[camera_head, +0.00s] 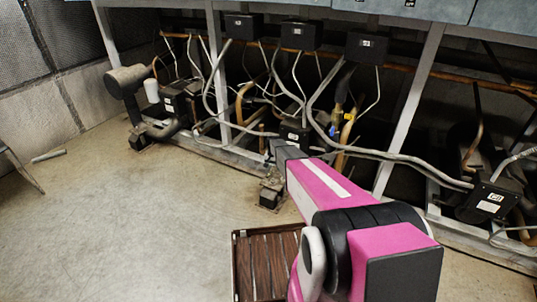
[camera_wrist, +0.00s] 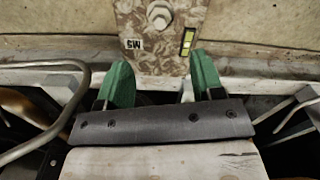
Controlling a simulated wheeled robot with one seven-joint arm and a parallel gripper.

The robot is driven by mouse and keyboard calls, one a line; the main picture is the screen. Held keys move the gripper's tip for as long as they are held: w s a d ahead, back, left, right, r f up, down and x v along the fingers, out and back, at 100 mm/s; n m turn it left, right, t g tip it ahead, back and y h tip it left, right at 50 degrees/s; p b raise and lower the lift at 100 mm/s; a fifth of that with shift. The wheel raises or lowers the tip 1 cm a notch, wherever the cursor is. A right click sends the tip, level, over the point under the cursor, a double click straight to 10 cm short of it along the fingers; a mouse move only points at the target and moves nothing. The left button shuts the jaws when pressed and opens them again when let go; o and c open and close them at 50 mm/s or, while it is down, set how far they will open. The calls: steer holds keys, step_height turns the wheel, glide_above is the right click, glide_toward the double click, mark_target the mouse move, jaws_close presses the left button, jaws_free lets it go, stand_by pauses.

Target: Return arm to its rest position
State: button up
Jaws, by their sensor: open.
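My gripper (camera_wrist: 155,85) shows in the wrist view with two green fingers standing well apart and nothing between them. Beyond the fingertips in that view is a mottled plate (camera_wrist: 160,55) with a bolt (camera_wrist: 159,17), the marking M5 and a small yellow-green vial or label. I cannot tell whether the fingers touch the plate. In the head view my pink and black arm (camera_head: 330,195) reaches forward from the lower right toward the rack's base. The gripper's fingers are hidden there behind the arm.
The compressor rack has grey posts (camera_head: 405,110), copper pipes, hoses and black boxes (camera_head: 302,35) close around my arm. A metal foot (camera_head: 270,192) stands on the floor at the rack's front. A brown slatted tray (camera_head: 243,265) lies beside my arm. The floor at left (camera_head: 110,220) is mostly clear.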

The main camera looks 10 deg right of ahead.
steer(key=s+r+n, duration=0.2)
steer(key=s+r, duration=1.1)
steer(key=s, duration=0.5)
steer(key=s+r+n, duration=0.2)
steer(key=s+r, duration=1.2)
steer(key=s, duration=0.5)
steer(key=shift+s+r, duration=0.15)
steer(key=shift+s, duration=0.05)
